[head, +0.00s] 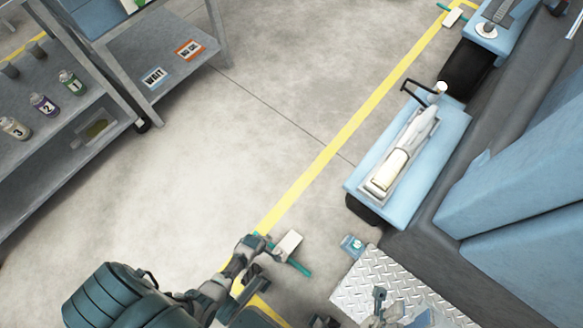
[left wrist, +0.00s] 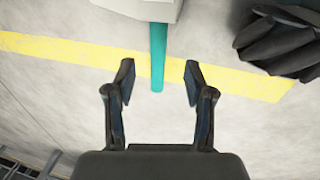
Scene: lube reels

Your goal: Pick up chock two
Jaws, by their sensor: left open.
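A chock, a pale block (head: 288,243) with a teal bar (head: 299,267), lies on the floor beside the yellow line; no number is readable on it. In the left wrist view, its teal bar (left wrist: 158,60) points down between the fingertips of my left gripper (left wrist: 159,80), which is open, with a gap on both sides. The block shows only partly at the top edge. In the head view my left gripper (head: 253,246) is at the bar's left end. A similar chock (head: 453,17) lies far off at the top right. My right gripper (head: 380,300) is over the metal plate, its fingers unclear.
A yellow floor line (head: 330,152) runs past the chock. A blue vehicle (head: 520,200) and a diamond-plate step (head: 355,283) stand at the right. A small blue-labelled item (head: 352,245) lies by the step. A shelf with bottles (head: 44,105) stands left. The middle floor is clear.

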